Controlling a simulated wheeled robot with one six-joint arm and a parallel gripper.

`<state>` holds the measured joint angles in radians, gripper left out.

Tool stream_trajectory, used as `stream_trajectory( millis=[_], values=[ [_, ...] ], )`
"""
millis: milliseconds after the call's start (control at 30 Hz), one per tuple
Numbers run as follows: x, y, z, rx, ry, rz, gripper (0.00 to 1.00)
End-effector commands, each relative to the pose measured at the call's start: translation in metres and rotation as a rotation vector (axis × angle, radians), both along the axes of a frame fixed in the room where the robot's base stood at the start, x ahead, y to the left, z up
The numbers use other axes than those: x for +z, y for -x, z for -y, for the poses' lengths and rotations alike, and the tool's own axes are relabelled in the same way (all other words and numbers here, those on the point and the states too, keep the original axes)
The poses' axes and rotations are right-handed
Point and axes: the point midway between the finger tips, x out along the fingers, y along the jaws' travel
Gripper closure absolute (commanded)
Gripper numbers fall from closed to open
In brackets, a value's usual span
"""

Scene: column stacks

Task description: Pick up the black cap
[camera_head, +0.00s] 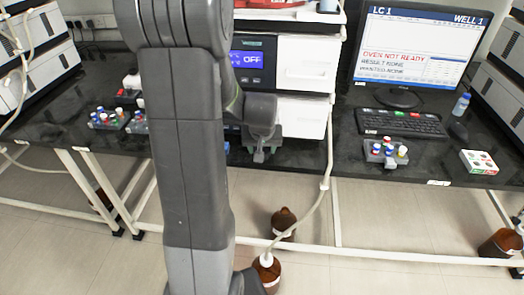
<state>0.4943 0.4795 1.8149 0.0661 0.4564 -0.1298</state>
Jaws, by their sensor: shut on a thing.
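My gripper (260,152) hangs pointing down at the end of my dark grey arm, in front of the instrument stack and near the bench's front edge. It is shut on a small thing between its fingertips. That thing is too small and dark for me to make out its shape or colour. I cannot pick out a black cap for certain anywhere in the view. My arm hides a strip of the bench left of the gripper.
A small rack of capped vials (386,153) stands on the right bench, before the keyboard (400,123) and monitor (418,50). More vial racks (106,118) stand at left. A white box (478,162) lies far right. Brown bottles (284,222) stand on the floor.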

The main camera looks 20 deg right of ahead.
Motion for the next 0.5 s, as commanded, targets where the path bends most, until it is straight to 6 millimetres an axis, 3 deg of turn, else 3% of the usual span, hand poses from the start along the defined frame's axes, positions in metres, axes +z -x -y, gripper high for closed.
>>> stream_trajectory(
  millis=[267, 500],
  values=[
    [0.004, 0.000, 0.000, 0.000, 0.001, 0.002, 0.70],
    [0.032, -0.001, 0.000, 0.000, 0.002, 0.004, 0.70]
  ],
)
